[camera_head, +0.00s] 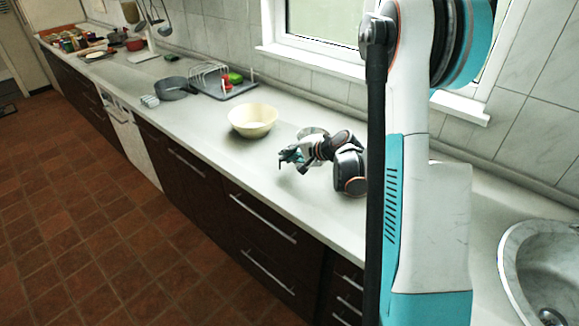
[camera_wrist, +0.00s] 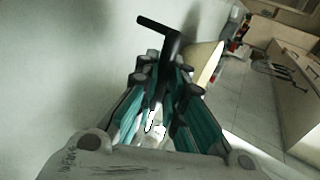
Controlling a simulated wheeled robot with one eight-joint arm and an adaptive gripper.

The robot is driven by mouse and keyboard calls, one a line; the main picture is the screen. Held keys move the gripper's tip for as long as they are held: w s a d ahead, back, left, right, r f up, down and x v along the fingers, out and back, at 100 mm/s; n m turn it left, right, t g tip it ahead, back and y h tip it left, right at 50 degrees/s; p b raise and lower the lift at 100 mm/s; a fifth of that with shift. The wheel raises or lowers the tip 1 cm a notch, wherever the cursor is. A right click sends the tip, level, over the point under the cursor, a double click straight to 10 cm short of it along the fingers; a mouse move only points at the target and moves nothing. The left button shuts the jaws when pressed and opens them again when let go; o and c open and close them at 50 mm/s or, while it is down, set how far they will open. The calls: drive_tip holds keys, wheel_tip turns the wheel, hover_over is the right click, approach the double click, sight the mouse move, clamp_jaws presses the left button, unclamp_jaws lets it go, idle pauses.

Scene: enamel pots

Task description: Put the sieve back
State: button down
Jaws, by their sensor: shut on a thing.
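My gripper (camera_head: 291,156) is above the worktop, to the right of the cream bowl, with its fingers shut. In the wrist view, my gripper (camera_wrist: 165,85) has a dark, T-ended handle (camera_wrist: 167,38) between its teal fingers. I take this as the handle of the sieve. The handle sticks out past the fingertips. A round grey shape (camera_head: 313,131) shows just behind my gripper in the head view and may be the sieve's bowl; my gripper and wrist hide part of it. I cannot tell whether it touches the worktop.
The cream bowl (camera_head: 253,120) stands on the worktop (camera_head: 220,150) close to my gripper. Farther left are a dark pan (camera_head: 173,90) and a dark tray with a rack (camera_head: 213,80). A sink (camera_head: 545,270) is at right.

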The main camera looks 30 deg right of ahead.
sight(289, 172)
drive_tip(key=shift+f+b, duration=0.65)
drive_tip(key=shift+f, duration=1.55)
drive_tip(key=c, duration=2.1)
unclamp_jaws()
drive_tip(key=shift+o, duration=0.8)
drive_tip(key=shift+s+d+r, duration=0.1)
drive_tip(key=shift+s+r, duration=0.1)
drive_tip(key=shift+r, duration=0.15)
drive_tip(key=p+v, duration=0.3)
drive_tip(key=v, duration=0.8)
drive_tip(key=shift+s, duration=0.2)
